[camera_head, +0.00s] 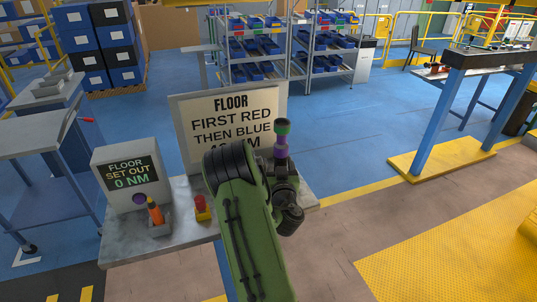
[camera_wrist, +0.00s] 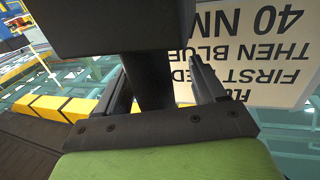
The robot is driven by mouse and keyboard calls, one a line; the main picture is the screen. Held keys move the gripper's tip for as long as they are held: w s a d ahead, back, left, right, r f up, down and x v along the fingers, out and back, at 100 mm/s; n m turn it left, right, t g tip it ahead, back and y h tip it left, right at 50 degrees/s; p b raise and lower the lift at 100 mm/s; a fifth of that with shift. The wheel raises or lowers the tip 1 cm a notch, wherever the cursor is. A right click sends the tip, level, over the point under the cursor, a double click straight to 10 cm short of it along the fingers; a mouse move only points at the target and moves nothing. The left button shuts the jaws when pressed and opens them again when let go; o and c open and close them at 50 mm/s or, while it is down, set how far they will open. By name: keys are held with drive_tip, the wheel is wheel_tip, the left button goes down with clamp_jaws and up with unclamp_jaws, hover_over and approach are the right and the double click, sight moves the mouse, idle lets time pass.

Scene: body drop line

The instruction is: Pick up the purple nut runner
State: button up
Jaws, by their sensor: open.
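I cannot tell whether these belong to the nut runner. No purple shows in the wrist view.
A grey bench (camera_head: 180,245) holds a torque display (camera_head: 128,180), an orange tool (camera_head: 155,212) in a holder and a red button on a yellow box (camera_head: 202,207). A large sign (camera_head: 185,125) stands behind my arm. Floor to the right is clear up to a blue-legged table (camera_head: 425,120).

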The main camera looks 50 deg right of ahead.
drive_tip(key=shift+s+r, duration=0.1)
drive_tip(key=shift+r, duration=0.1)
drive_tip(key=shift+s+d+r, duration=0.1)
drive_tip(key=shift+s, duration=0.4)
drive_tip(key=shift+c, duration=0.2)
drive_tip(key=shift+w, duration=0.3)
drive_tip(key=c, duration=0.7)
drive_tip(key=shift+s, duration=0.1)
clamp_jaws()
drive_tip(key=shift+r, duration=0.1)
